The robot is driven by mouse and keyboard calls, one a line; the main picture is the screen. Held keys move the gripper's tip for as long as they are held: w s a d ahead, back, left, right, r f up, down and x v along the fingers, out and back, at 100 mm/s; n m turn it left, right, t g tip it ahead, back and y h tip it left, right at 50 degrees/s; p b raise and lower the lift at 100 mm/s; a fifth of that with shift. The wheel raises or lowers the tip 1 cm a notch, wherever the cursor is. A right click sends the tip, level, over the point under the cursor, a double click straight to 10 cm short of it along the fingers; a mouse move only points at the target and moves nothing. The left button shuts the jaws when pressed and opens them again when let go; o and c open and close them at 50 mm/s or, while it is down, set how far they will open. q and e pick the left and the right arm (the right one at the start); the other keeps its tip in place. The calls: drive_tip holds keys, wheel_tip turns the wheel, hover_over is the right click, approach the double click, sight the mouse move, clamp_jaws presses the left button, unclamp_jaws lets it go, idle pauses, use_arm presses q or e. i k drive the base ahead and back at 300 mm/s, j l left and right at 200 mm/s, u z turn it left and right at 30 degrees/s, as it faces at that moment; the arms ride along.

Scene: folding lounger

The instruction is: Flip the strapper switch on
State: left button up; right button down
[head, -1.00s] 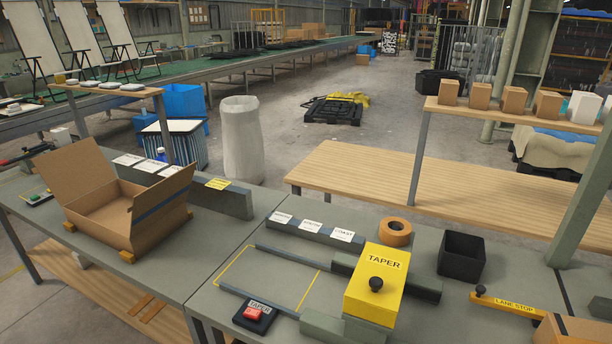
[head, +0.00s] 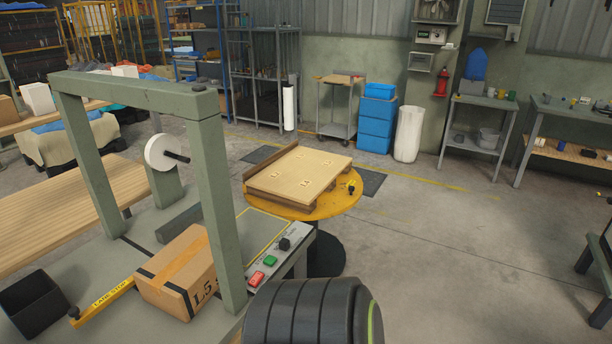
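The strapper is a grey-green arch (head: 215,190) on the bench at the left, with a white strap roll (head: 163,152) on a dark spindle. Its light grey control panel (head: 292,232) on the bench's right edge carries a black switch knob (head: 285,244), a green button (head: 270,261) and a red button (head: 256,279). I cannot tell the knob's setting. A closed cardboard box (head: 180,275) marked L5 with dark straps or tape sits at the arch. Neither gripper is in view; a black ribbed part, probably of my arm, rises at the bottom centre near the panel.
A yellow lane stop bar (head: 112,296) lies against the box's left side, beside a black bin (head: 36,305). A yellow round table (head: 340,203) with a wooden pallet stands behind the panel. Open concrete floor lies to the right.

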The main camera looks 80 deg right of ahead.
sight(254, 281)
drive_tip(key=z, duration=2.4)
